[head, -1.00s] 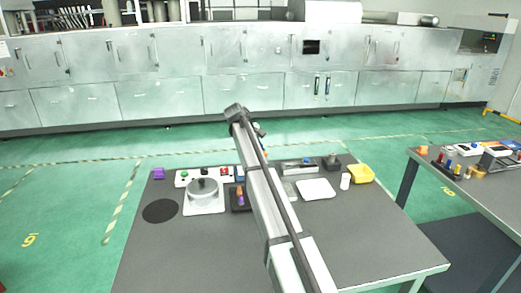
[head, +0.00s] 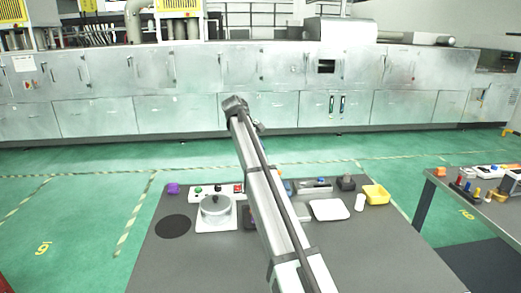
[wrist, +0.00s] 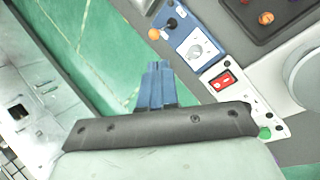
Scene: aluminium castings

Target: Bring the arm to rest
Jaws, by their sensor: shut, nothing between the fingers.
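My arm (head: 268,205) reaches up the middle of the head view, over the grey table (head: 190,265). The fingers of my gripper are not clearly visible in that view. In the wrist view my gripper (wrist: 158,68) has blue fingers that are together, with nothing between them. The fingertips show against the green floor, just beyond the table's edge and left of a blue control box (wrist: 195,42). They look apart from everything.
The table holds a grey pot (head: 215,206), black disc (head: 173,226), purple piece (head: 173,188), switch panel with a red switch (wrist: 223,81), white tray (head: 329,210), white cylinder (head: 360,203) and yellow bin (head: 376,194). A second table (head: 430,210) stands right.

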